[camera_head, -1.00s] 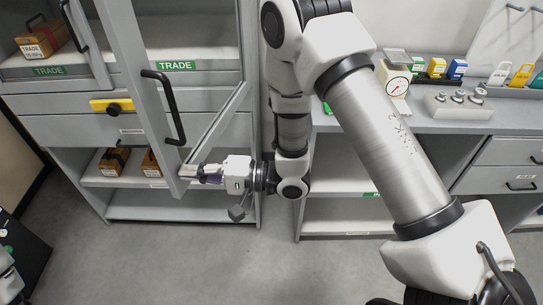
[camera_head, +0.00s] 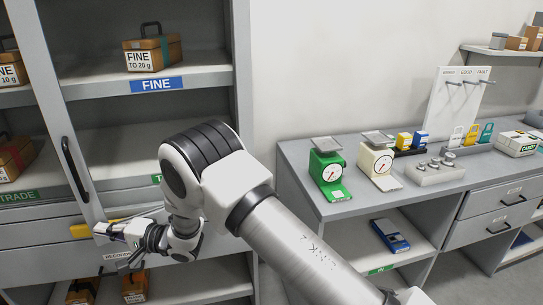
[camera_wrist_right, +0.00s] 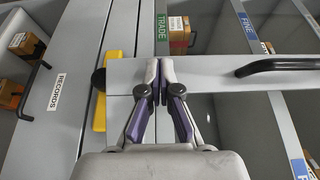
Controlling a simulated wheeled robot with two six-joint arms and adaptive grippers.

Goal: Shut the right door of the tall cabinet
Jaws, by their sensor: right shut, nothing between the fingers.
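The right door (camera_head: 58,118) of the tall cabinet (camera_head: 243,100) is a glazed grey frame with a long black handle (camera_head: 75,170). My right gripper (camera_head: 100,229) is at the door's lower free corner. Its fingertips (camera_wrist_right: 166,62) are together, overlapping the stile in view, with nothing held; contact is unclear. My left gripper is out of view.
A yellow latch (camera_wrist_right: 113,90) sits on the cabinet front below the doors, close to my fingers. A RECORDS drawer (camera_wrist_right: 58,92) is beside it. Boxes stand on the shelves, one marked FINE (camera_head: 153,53). A counter (camera_head: 300,165) with green and cream scales stands to the right.

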